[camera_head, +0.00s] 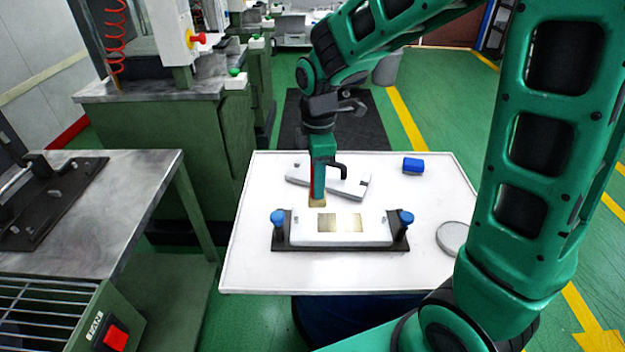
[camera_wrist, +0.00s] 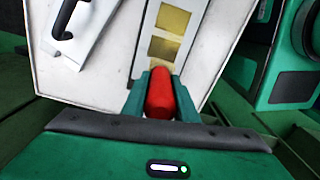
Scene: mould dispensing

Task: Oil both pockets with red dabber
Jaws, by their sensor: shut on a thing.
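My gripper (camera_head: 318,178) is shut on the red dabber (camera_wrist: 160,93); it points down over the table. The dabber's tan pad (camera_head: 317,202) shows below the fingers, at the rear left edge of the white mould block (camera_head: 376,232). I cannot tell whether the pad touches the block. Two gold-coloured square pockets lie side by side in the block's top: a left pocket (camera_head: 327,222) and a right pocket (camera_head: 354,222). Both also show in the wrist view, beyond the dabber. The block sits on a dark fixture (camera_head: 284,244) between two blue-topped posts.
Behind the block lies a white plate (camera_head: 352,188) with a black handle (camera_wrist: 63,22). A blue block (camera_head: 413,165) sits at the back right of the white table (camera_head: 245,268). A grey round dish (camera_head: 452,237) lies at the right. The front strip is clear.

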